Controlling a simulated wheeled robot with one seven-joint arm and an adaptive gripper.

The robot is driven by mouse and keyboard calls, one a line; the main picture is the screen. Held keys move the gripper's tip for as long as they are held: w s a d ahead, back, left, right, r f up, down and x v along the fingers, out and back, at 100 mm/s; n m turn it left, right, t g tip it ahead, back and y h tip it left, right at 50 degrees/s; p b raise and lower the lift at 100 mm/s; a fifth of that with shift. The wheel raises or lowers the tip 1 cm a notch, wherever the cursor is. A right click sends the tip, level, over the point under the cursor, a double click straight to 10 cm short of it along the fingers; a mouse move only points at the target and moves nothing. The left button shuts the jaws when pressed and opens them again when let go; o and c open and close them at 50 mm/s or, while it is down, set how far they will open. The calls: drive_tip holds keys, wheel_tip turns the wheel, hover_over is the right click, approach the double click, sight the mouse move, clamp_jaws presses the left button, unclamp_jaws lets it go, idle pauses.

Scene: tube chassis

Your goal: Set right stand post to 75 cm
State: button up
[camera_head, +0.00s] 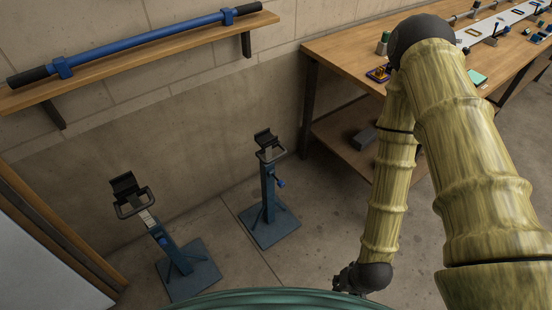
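The right stand (268,190) is a blue post on a square blue base plate (271,228) on the floor near the wall. It carries a black cradle (265,138) on top, a grey loop handle (270,154) below that, and a blue knob (281,183) on its right side. No readable height marking shows on it. My gripper (362,278) is at the lower middle, to the right of the stand and apart from it. Its fingers are too small and dark to tell open from shut.
A similar left stand (166,242) shows a pale scale strip (148,219). A blue bar with black ends (150,40) rests on a wall shelf (160,50). A wooden workbench (340,50) with small items stands at right. Bare floor (315,225) lies between the right stand and my arm.

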drive_tip(key=w+a+f+m+t+y+b, duration=0.1)
drive_tip(key=w+a+f+m+t+b, duration=0.15)
drive_tip(key=w+b, duration=0.35)
drive_tip(key=w+a+f+m+t+y+b, duration=0.1)
drive_tip(key=w+a+b, duration=0.2)
drive_tip(key=w, duration=0.6)
drive_tip(key=m+t+y+b, duration=0.6)
drive_tip(key=t+b, duration=0.2)
drive_tip(key=b, duration=1.2)
approach(276, 158)
drive_tip(key=shift+n, duration=0.25)
drive_tip(key=shift+f+b+x, duration=0.2)
drive_tip(key=shift+b+x, duration=1.3)
drive_tip(key=shift+x, duration=3.9)
drive_tip(key=shift+d, duration=0.15)
clamp_jaws()
